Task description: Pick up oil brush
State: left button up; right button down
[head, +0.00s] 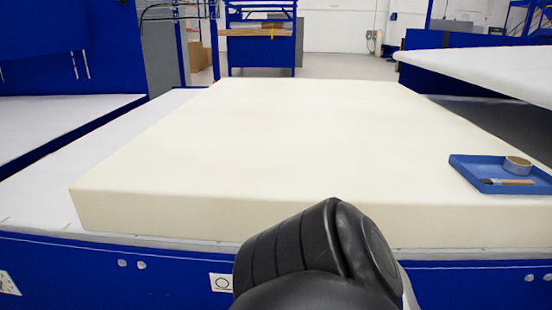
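The oil brush (510,182) is small, with a light wooden handle and a dark tip at its left end. It lies in a shallow blue tray (472,170) on the right front part of the foam block. A small round container (517,165) with a tan top sits in the tray just behind the brush. A black rounded arm part of mine shows at the bottom centre, well to the left of the tray. Neither gripper's fingers are in view.
A large cream foam block (270,140) covers most of the white-topped blue table (130,262). Its top is clear apart from the tray. A white raised panel (490,70) overhangs at the right. Another white surface (50,120) lies at the left.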

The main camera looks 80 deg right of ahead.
aim_at(491, 182)
jog(key=i, duration=0.35)
jog(key=z, duration=3.85)
